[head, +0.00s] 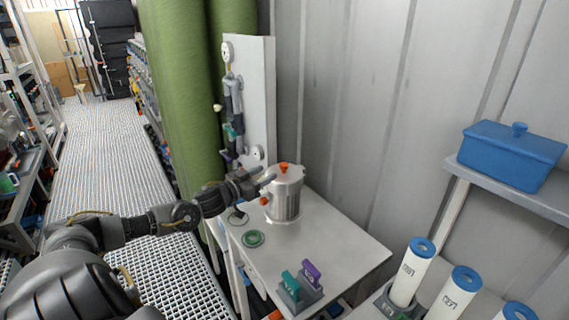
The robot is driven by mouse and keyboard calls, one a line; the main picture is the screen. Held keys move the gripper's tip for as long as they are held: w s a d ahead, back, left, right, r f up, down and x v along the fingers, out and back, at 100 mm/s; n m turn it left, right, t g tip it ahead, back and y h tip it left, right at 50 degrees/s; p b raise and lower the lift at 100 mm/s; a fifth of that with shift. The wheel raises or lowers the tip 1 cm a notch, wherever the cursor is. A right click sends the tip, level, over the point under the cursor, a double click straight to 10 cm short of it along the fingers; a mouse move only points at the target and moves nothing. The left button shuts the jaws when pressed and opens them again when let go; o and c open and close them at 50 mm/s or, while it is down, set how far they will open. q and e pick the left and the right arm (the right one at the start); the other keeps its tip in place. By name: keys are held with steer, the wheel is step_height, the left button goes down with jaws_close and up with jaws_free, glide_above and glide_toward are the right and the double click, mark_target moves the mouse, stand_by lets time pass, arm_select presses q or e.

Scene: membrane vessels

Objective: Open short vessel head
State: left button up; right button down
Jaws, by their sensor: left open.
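A short silver metal vessel (286,199) stands upright on the pale table. Its head (284,173) sits on top and carries an orange knob (283,166). A second orange-red knob (264,201) shows low on the vessel's left side. My left arm comes in from the left, and my left gripper (265,180) is open at the vessel's upper left side, close to the head. I cannot tell whether the fingers touch it. My right gripper is not in view.
The pale table (345,250) holds a green ring (253,238) and a stand with green (291,285) and purple (311,273) handles. A panel (258,100) with fittings rises behind. White cylinders (411,272) and a blue lidded box (511,155) are right. The table's right part is clear.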

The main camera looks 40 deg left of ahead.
mark_target(281, 166)
arm_select(q)
steer(key=w, duration=0.2)
steer(key=w+p, duration=0.1)
steer(key=w, duration=0.2)
steer(key=w+p, duration=0.1)
steer(key=w, duration=0.2)
steer(key=shift+d, duration=0.35)
steer(key=shift+w+d+f, duration=0.1)
steer(key=shift+w+d, duration=0.05)
steer(key=shift+w, duration=0.75)
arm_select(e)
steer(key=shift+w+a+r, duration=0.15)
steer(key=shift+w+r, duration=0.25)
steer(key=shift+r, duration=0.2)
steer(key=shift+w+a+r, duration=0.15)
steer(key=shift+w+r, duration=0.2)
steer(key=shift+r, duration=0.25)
arm_select(q)
jaws_close()
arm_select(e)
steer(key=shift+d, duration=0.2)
